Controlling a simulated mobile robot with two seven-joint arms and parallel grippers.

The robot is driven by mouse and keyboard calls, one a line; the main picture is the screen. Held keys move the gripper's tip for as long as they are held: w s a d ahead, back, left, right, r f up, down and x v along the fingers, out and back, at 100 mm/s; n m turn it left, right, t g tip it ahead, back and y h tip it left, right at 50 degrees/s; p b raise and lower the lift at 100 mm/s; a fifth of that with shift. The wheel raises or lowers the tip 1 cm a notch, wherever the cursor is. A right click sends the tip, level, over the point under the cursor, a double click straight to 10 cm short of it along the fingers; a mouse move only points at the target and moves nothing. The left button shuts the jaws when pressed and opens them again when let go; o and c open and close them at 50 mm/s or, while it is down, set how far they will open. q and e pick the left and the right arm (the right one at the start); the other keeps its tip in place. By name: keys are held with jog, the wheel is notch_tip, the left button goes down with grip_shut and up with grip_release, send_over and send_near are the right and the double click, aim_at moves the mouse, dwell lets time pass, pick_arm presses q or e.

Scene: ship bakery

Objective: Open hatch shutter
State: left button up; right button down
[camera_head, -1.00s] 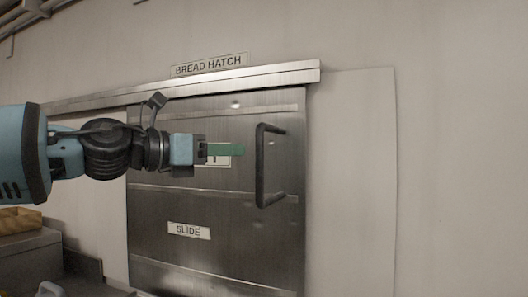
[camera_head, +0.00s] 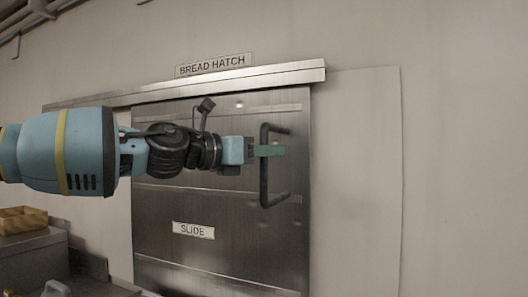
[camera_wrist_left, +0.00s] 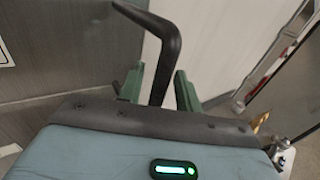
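The hatch shutter (camera_head: 230,225) is a steel panel under a top rail (camera_head: 225,79), with a "SLIDE" label and a "BREAD HATCH" sign (camera_head: 213,65) above. A dark vertical bar handle (camera_head: 264,188) stands out near its right edge. My left gripper (camera_head: 271,151) is at the upper part of the handle. In the left wrist view, the handle (camera_wrist_left: 163,60) passes between the two green fingers of my left gripper (camera_wrist_left: 160,88), which are apart, with a gap visible on at least the right side. My right gripper is not in view.
A plain pale wall panel (camera_head: 360,180) lies right of the shutter, with free room in front. A counter (camera_head: 30,243) with a wooden crate (camera_head: 22,219) stands at the lower left. A pale jug-like thing (camera_head: 56,289) shows at the bottom edge.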

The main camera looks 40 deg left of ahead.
pick_arm(q)
grip_shut()
jog(key=shift+a, duration=0.1)
dwell(0.3)
